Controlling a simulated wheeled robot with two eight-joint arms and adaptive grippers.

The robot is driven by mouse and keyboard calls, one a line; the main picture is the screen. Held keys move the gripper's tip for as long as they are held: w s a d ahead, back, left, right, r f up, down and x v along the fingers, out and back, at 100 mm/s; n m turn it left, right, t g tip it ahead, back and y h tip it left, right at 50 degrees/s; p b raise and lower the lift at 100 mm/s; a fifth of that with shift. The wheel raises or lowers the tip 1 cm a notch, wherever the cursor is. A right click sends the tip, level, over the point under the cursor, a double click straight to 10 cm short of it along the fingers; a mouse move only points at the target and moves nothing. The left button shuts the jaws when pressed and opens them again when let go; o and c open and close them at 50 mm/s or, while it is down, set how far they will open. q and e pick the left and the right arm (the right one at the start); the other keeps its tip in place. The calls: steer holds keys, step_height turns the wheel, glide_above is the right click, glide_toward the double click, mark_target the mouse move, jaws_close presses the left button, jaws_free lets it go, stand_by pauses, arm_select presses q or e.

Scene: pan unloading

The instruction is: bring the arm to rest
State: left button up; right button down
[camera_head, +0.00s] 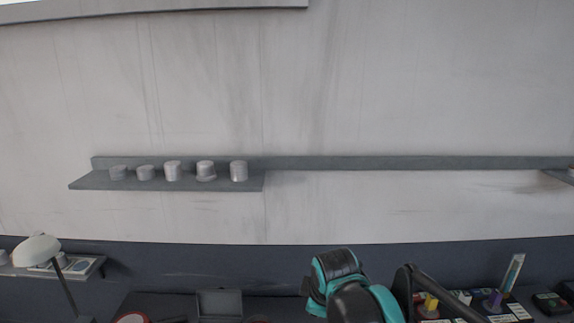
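A black and teal part of one of my arms (345,285) rises at the bottom edge, right of the middle. I cannot tell from this view which arm it belongs to. No gripper fingertips show, so neither gripper can be seen. A dark curved piece with a long slanting bar (440,293) is just right of the arm part. I cannot tell what it is or whether it touches the arm.
A grey wall shelf (255,181) holds several small metal cans (206,170) on its left part. A lamp (37,250) stands at lower left. Along the bottom are a grey box (220,303) and small colourful items (490,302). The wall above is clear.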

steer(key=s+d+f+m+b, duration=0.2)
steer(key=s+d+f+m, duration=0.3)
steer(key=s+f+m, duration=0.2)
steer(key=s+d+f+m+t+b, duration=0.1)
steer(key=s+d+f+m+b, duration=0.2)
steer(key=s+d+f+m, duration=0.3)
steer(key=s+f+m, duration=0.1)
steer(key=s+f, duration=0.1)
steer(key=s, duration=0.2)
steer(key=shift+s+m+t+h, duration=0.15)
steer(key=shift+m+t+h, duration=0.15)
